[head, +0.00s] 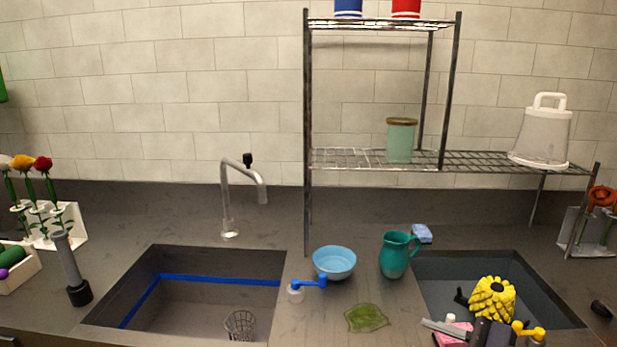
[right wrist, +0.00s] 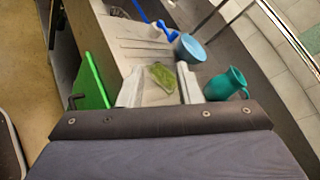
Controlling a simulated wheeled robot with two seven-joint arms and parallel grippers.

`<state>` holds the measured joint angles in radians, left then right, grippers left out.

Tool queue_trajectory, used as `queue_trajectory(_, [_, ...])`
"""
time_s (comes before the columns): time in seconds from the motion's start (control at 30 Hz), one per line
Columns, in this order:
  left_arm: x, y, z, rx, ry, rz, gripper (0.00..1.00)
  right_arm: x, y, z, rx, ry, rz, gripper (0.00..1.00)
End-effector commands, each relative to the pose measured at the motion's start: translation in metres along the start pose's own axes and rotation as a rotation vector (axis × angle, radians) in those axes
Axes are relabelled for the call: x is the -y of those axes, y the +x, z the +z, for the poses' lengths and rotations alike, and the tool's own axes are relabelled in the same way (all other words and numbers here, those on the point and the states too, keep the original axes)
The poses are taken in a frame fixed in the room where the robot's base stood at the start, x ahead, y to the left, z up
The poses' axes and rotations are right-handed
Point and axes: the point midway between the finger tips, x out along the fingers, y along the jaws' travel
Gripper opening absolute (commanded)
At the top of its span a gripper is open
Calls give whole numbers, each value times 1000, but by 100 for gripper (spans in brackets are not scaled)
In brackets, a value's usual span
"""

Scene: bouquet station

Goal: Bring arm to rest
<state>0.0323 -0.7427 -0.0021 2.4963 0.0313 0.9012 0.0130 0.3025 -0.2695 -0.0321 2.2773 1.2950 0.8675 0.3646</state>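My right gripper shows in the right wrist view (right wrist: 158,80) as two pale fingers spread apart, with nothing held between them. Beyond the gap lies a green leaf-shaped mat (right wrist: 163,77), which also shows in the head view (head: 366,318) on the counter. In the head view, a grey bar and dark block at the bottom right seem to be part of my right arm, but I cannot tell clearly. My left gripper is not in view.
A teal pitcher (head: 395,256), blue bowl (head: 334,262) and blue-handled dispenser (head: 296,293) stand between the left sink (head: 205,306) and right sink (head: 540,300). A yellow ridged object (head: 491,298) is at the right sink. A wire shelf (head: 458,160) stands behind.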

Motion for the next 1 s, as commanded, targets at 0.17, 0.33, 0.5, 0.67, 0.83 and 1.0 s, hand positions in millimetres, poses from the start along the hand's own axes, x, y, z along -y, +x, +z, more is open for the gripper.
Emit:
queue_trajectory(0.17, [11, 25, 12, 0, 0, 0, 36, -100, -16, -2, -30, -554, 297, 31])
queue_trajectory(0.33, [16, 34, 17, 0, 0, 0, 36, -148, -36, -22, -62, -918, 490, 31])
queue_trajectory(0.5, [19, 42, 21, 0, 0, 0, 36, -174, -54, -43, -94, -1175, 624, 31])
queue_trajectory(0.67, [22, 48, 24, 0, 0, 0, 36, -190, -68, -63, -125, -1376, 729, 31])
queue_trajectory(0.83, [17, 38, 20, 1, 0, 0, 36, -184, -82, -64, -151, -1510, 804, 31])
queue_trajectory(1.0, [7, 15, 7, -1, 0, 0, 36, -167, -89, -44, -150, -1505, 803, 31])
